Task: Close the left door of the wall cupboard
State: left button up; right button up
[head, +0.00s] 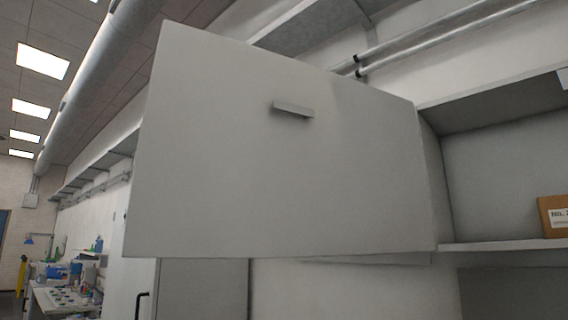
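The grey left door (270,165) of the wall cupboard fills the middle of the head view. It stands open, swung out from the cupboard, with its free edge at the left looking nearer to me. Its right edge meets the side of the open cupboard (500,140). A small grey bar handle (293,109) sits on the door's visible face, above the middle. Neither of my grippers is in view, so whether they are open or shut does not show.
A brown cardboard box (553,216) with a white label stands on the cupboard shelf (500,245) at the right. Pipes (440,38) run along the wall above. A cluttered workbench (65,297) is far off at the lower left. A tall cabinet with a black handle (142,305) is below the door.

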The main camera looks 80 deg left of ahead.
aim_at(219, 172)
jog(key=k, duration=0.45)
jog(key=z, duration=2.3)
jog(key=k, duration=2.5)
jog(key=u, duration=2)
jog(key=i, duration=0.5)
